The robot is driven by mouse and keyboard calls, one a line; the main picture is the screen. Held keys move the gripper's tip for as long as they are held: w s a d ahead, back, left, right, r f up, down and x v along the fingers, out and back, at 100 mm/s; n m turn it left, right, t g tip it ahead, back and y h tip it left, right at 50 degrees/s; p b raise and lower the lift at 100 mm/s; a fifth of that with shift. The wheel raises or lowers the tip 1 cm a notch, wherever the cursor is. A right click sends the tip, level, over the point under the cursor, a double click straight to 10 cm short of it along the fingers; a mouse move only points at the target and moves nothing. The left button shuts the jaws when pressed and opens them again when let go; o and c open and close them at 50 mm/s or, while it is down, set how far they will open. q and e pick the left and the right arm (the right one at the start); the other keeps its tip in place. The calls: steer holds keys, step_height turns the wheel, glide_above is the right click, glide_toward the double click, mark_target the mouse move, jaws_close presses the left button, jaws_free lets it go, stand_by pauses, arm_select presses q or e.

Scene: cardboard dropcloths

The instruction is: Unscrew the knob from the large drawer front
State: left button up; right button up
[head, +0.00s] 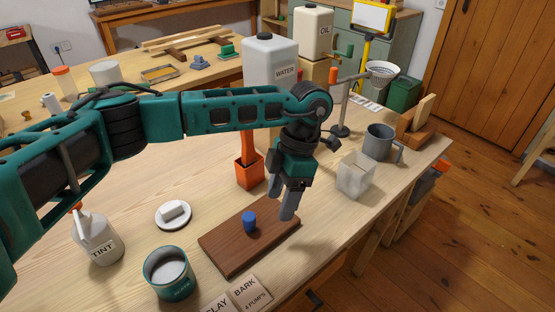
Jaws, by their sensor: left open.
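A dark brown wooden board (225,250), which looks like the drawer front, lies flat on the light wooden bench. A blue knob (249,222) stands upright near the board's middle. My left gripper (281,203) points down over the far right part of the board, to the right of the knob and apart from it. Its two grey fingers are open with nothing between them. My right gripper is not in view.
A green tin (169,274), a TINT bottle (97,238) and a white dish (173,214) stand left of the board. An orange holder (249,172) is behind it, a translucent container (355,174) and grey mug (381,143) to the right. BARK card (250,292) lies in front.

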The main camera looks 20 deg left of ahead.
mark_target(249, 216)
arm_select(q)
steer(key=w+a+r+y, duration=0.2)
steer(key=w+a, duration=0.1)
steer(key=a, duration=0.1)
steer(key=shift+t, duration=0.3)
steer(key=x, duration=1.2)
steer(key=shift+s+f, duration=0.25)
steer(key=shift+f, duration=0.05)
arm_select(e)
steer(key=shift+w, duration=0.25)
